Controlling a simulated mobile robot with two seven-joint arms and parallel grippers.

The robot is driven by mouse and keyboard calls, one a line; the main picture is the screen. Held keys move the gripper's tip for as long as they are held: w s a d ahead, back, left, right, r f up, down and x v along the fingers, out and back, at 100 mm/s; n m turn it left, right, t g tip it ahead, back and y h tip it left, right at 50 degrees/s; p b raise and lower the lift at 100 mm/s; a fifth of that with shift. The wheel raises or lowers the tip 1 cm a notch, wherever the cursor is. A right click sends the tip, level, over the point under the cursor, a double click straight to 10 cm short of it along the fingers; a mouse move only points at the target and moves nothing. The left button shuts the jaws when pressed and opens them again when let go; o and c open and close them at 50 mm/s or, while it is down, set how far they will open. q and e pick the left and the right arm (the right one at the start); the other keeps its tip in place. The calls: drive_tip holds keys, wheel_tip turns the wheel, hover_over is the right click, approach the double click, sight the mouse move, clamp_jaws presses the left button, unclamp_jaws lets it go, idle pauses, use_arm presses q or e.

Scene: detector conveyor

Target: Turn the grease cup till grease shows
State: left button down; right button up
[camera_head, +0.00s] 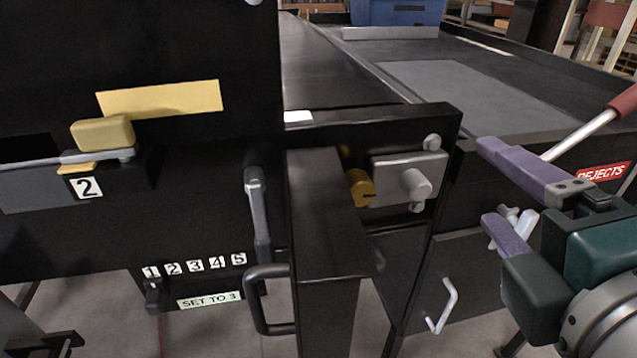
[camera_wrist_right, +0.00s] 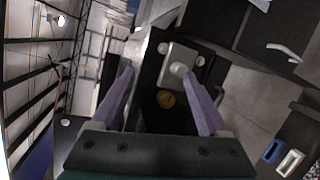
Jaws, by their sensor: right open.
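The grease cup, a brass-coloured round knob (camera_head: 360,188), sits at the left side of a silver bearing block (camera_head: 405,170) on the black conveyor frame. In the right wrist view the cup (camera_wrist_right: 166,99) shows between my two purple fingers, below the block (camera_wrist_right: 178,66). My right gripper (camera_head: 484,184) is open and empty. In the head view it is to the right of the block, apart from the cup, with its fingers pointing left. I cannot make out any grease on the cup. My left gripper is not in view.
A dark upright housing (camera_head: 327,220) stands just left of the cup. A black cabinet with a lever (camera_head: 258,205), numbers and a "SET TO 3" label (camera_head: 208,299) fills the left. A red-knobbed rod (camera_head: 585,133) and a REJECTS sign (camera_head: 603,172) are near my right gripper.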

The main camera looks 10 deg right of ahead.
sight(364, 194)
drive_tip(key=a+f+n+t+y+b, duration=0.3)
drive_tip(key=a+f+n+y+b, duration=0.1)
drive_tip(key=a+f+n+b, duration=0.3)
drive_tip(key=w, duration=0.3)
drive_tip(key=w+n+p, duration=0.1)
drive_tip(key=w, duration=0.2)
drive_tip(key=w+n, duration=0.1)
drive_tip(key=w, duration=0.2)
drive_tip(key=shift+w+f+p, duration=0.15)
drive_tip(key=shift+f+p, duration=0.2)
drive_tip(key=shift+w, duration=0.6)
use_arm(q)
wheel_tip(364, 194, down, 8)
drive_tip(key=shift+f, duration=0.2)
use_arm(e)
clamp_jaws()
